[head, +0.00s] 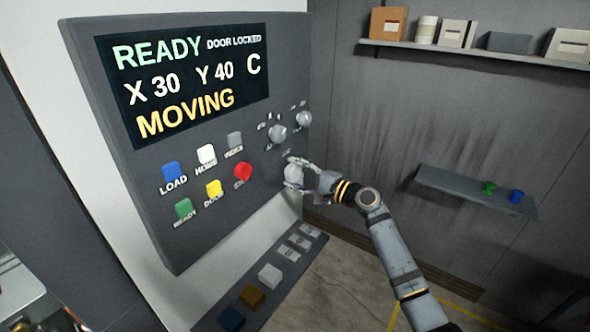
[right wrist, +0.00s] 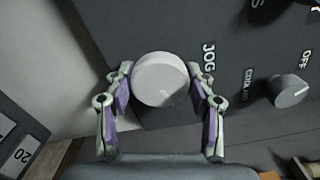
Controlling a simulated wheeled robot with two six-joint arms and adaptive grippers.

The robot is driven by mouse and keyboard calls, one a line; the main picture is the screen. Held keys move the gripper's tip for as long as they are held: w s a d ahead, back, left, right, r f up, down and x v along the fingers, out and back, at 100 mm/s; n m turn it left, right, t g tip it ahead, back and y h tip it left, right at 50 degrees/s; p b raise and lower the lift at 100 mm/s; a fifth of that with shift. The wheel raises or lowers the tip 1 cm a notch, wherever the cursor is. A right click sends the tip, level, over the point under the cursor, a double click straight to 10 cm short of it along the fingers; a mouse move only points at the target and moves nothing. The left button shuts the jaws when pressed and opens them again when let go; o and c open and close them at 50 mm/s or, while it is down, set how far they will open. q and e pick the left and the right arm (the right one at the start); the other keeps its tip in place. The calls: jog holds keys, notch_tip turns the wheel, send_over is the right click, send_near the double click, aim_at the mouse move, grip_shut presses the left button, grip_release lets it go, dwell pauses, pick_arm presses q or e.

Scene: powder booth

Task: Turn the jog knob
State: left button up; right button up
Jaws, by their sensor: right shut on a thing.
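In the head view the knob (head: 293,173) sits low on the right side of the grey control panel (head: 150,225). My right gripper (head: 296,176) is at the knob. In the right wrist view its two fingers (right wrist: 160,88) are shut on the knob's sides. The panel screen (head: 187,82) reads READY, DOOR LOCKED, X 30, Y 40, C and MOVING. My left gripper is not in view.
Two other knobs (head: 277,133) sit just above on the panel. Several coloured buttons, including a red one (head: 243,171), are to the left. A ledge with several square blocks (head: 270,275) runs below. A wall shelf (head: 475,190) is at the right.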

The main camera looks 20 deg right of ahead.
jog(key=shift+m, duration=0.6)
jog(key=shift+p, duration=0.3)
jog(key=o, duration=1.2)
jog(key=shift+d, duration=0.1)
jog(key=v, duration=1.1)
jog(key=shift+s+d, duration=0.25)
jog(key=shift+s, duration=0.1)
